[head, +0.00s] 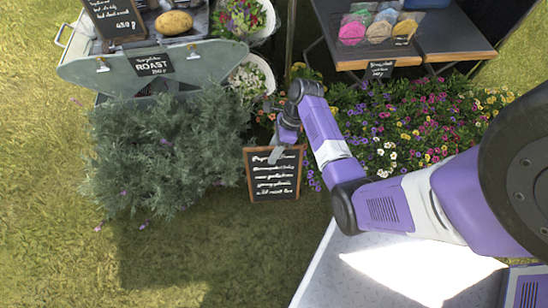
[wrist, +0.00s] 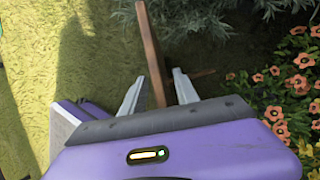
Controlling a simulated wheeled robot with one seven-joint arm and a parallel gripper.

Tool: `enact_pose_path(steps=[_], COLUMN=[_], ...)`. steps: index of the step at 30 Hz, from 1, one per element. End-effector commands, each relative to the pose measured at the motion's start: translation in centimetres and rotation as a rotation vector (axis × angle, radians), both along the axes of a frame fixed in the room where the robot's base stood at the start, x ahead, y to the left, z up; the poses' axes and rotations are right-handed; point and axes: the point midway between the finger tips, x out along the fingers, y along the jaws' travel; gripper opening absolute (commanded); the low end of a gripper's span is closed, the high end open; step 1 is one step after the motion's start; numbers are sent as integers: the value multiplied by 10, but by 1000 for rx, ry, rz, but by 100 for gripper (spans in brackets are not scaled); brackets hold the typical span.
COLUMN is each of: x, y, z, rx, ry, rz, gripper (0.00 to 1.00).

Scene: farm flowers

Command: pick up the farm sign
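The farm sign (head: 273,178) is a black chalkboard with white writing and a brown wooden frame. It stands upright on the grass in the head view. In the wrist view the sign (wrist: 149,45) shows edge-on as a narrow brown strip. My gripper (head: 276,153) is at the top edge of the sign. In the wrist view my gripper (wrist: 160,74) is open, with one finger on each side of the sign's edge. Narrow gaps show between the fingers and the wood. The gripper hides part of the sign's top edge.
A grey-green bush (head: 165,150) stands close to the left of the sign. Colourful flowers (head: 420,125) grow to the right. Orange flowers (wrist: 290,85) are close in the wrist view. A cart (head: 215,65) and a table (head: 450,40) stand behind. Grass in front is clear.

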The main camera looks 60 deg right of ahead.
Motion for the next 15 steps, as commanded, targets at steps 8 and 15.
enact_pose_path(steps=[8, 15], x=[3, 3], y=[8, 8], z=[-16, -16], rx=[0, 0], ry=[0, 0], rz=[1, 0], gripper=[36, 36])
